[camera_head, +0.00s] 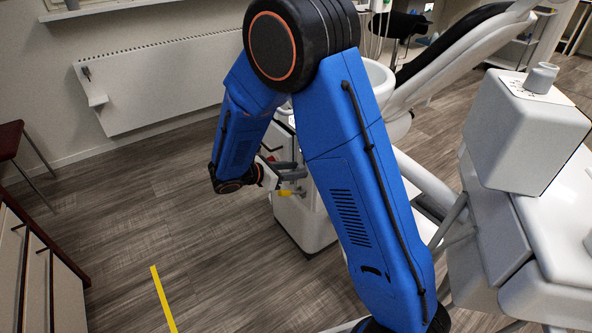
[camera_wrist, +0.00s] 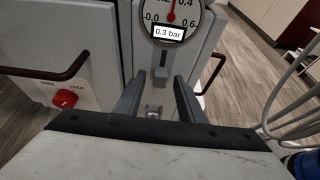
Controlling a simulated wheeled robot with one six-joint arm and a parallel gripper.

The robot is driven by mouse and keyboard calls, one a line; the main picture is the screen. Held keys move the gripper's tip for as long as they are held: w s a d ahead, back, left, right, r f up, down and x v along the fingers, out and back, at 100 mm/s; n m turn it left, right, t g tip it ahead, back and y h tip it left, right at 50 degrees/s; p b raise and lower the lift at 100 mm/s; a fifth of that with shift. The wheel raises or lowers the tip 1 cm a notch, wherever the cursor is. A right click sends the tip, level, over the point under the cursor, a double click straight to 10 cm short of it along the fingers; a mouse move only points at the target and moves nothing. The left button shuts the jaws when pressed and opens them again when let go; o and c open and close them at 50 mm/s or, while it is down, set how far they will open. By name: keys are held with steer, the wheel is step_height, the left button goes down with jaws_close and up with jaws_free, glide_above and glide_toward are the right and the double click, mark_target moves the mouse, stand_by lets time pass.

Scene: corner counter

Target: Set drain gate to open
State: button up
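My gripper (camera_wrist: 157,92) is open in the wrist view, its two dark fingers apart and pointing at a grey cabinet front. A small grey tab (camera_wrist: 160,76) shows beyond and between the fingertips, below a gauge; a small metallic piece (camera_wrist: 153,112) shows nearer, between the fingers. I see no contact with either. No label marks a drain gate, so I cannot tell which part it is. In the head view my gripper (camera_head: 280,174) is at the white cabinet (camera_head: 305,222), partly hidden by my blue arm. A yellow piece (camera_head: 287,191) shows just below it.
A round gauge (camera_wrist: 171,16) reads 0.3 bar. To its left, a red knob (camera_wrist: 66,98) sits by a LOCK label, under a dark bar handle (camera_wrist: 50,72). Hoses (camera_wrist: 295,105) hang at the right. The dental chair (camera_head: 455,55) stands behind; floor at left is clear.

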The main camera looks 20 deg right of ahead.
steer(key=shift+c, duration=0.2)
jaws_close()
steer(key=shift+r, duration=2)
steer(key=shift+o, duration=0.2)
jaws_free()
steer(key=shift+a, duration=0.15)
steer(key=v, duration=1.7)
steer(key=shift+a, duration=0.15)
